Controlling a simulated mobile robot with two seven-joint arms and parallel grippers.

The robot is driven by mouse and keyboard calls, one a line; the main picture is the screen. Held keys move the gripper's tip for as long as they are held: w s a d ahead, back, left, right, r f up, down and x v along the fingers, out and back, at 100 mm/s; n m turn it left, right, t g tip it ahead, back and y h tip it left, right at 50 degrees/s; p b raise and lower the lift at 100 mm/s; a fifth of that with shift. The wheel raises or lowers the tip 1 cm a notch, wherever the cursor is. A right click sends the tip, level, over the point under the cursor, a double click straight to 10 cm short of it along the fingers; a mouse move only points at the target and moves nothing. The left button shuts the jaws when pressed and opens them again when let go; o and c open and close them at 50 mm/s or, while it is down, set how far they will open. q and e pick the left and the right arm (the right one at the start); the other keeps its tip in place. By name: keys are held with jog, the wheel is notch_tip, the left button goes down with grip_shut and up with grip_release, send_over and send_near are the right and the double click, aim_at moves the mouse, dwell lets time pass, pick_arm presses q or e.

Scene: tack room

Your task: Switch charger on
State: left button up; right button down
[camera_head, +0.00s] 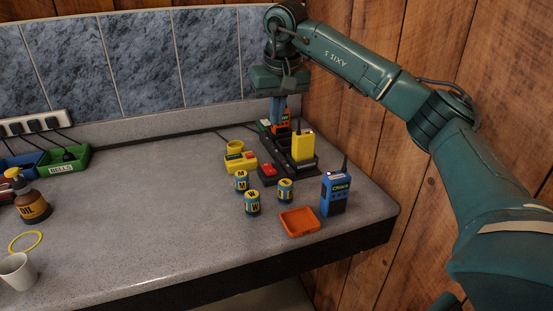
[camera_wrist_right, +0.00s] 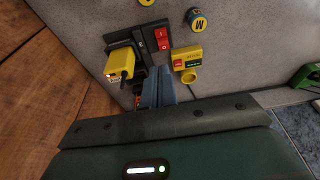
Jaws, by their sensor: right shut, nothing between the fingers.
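The black charger (camera_head: 306,167) stands near the back right of the counter, by the wooden wall. A yellow radio (camera_head: 302,146) stands in it, and an orange radio (camera_head: 283,128) is at its far end, partly hidden by my right gripper. A red rocker switch (camera_head: 268,170) sits on a dark block at the charger's left side; it also shows in the right wrist view (camera_wrist_right: 162,38). My right gripper (camera_head: 278,118) points down at the charger's far end, shut and empty. Its fingers (camera_wrist_right: 157,82) are apart from the switch. Contact with the orange radio cannot be told. My left gripper is out of view.
A yellow device (camera_head: 240,161) with a red button and lit display (camera_wrist_right: 194,64) is left of the switch. Several blue-yellow batteries (camera_head: 252,203), an orange tray (camera_head: 300,222) and a blue radio (camera_head: 335,192) stand in front. The counter's middle (camera_head: 150,200) is clear.

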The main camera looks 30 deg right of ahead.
aim_at(273, 171)
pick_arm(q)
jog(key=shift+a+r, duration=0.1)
pick_arm(e)
jog(key=x, duration=0.4)
jog(key=p+x, duration=0.1)
jog(key=x, duration=0.3)
jog(key=s+x, duration=0.1)
jog(key=x, duration=0.3)
jog(key=shift+f+p, duration=0.3)
jog(key=shift+f, duration=0.2)
jog(key=shift+a+f, duration=0.1)
jog(key=shift+f, duration=0.35)
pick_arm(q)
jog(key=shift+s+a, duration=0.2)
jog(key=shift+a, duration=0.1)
pick_arm(e)
jog(key=shift+f, duration=0.1)
